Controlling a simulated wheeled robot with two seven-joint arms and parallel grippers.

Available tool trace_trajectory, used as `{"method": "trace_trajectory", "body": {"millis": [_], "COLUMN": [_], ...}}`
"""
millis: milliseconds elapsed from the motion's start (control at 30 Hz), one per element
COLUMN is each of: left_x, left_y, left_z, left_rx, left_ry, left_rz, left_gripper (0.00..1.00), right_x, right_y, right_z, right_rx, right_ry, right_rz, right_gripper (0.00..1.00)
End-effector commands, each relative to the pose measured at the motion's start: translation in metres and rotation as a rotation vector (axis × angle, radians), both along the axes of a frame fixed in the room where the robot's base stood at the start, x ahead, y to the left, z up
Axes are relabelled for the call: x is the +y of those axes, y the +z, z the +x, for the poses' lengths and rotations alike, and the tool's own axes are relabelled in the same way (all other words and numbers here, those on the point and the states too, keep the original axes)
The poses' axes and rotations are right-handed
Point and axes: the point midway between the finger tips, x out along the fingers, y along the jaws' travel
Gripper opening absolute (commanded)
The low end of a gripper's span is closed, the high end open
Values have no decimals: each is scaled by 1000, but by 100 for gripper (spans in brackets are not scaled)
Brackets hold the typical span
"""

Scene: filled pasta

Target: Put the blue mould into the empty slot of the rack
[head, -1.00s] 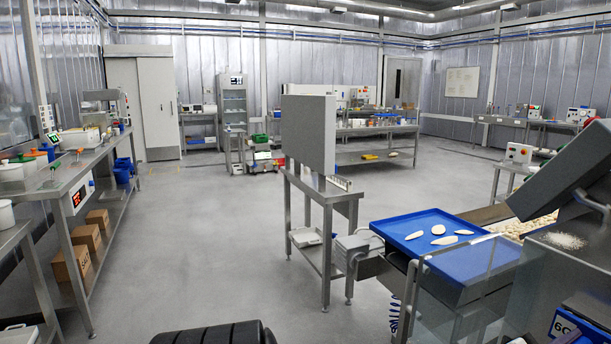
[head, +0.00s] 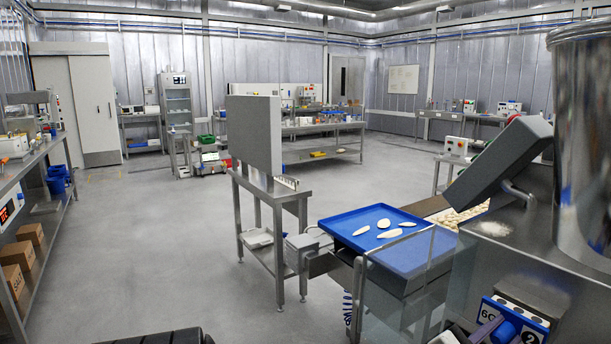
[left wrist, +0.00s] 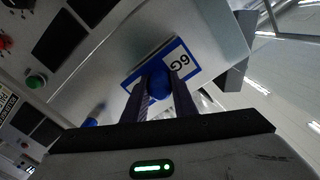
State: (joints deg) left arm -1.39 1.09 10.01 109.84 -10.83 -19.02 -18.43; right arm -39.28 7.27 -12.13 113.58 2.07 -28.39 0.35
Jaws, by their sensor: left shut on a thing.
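The blue mould (head: 490,315) is at the lower right edge of the head view, low on the front of the steel machine. In the left wrist view the mould (left wrist: 181,62) shows the same label, upside down. My left gripper (left wrist: 160,88) is shut on its blue knob, one dark finger on each side. The mould lies against or close to a pale metal face; I cannot tell how deep it sits. I cannot make out the rack or its empty slot for certain. My right gripper is not in view.
A blue tray (head: 352,240) with several white pieces stands beside the machine, behind a clear guard (head: 395,290). A small steel table (head: 268,190) with an upright grey panel (head: 255,135) stands left of it. The floor (head: 180,230) further left is clear.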

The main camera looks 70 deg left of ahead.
Motion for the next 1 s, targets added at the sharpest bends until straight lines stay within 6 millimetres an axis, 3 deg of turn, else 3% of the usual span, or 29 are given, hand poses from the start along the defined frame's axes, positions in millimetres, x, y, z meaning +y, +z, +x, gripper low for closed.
{"method": "trace_trajectory", "body": {"millis": [1000], "left_x": [-9], "left_y": [3], "left_z": [-36], "left_rx": [-6], "left_ry": [0], "left_rz": [1], "left_gripper": [2], "right_x": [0], "right_y": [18], "right_z": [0], "right_rx": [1], "right_ry": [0], "right_rz": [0], "right_gripper": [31]}}
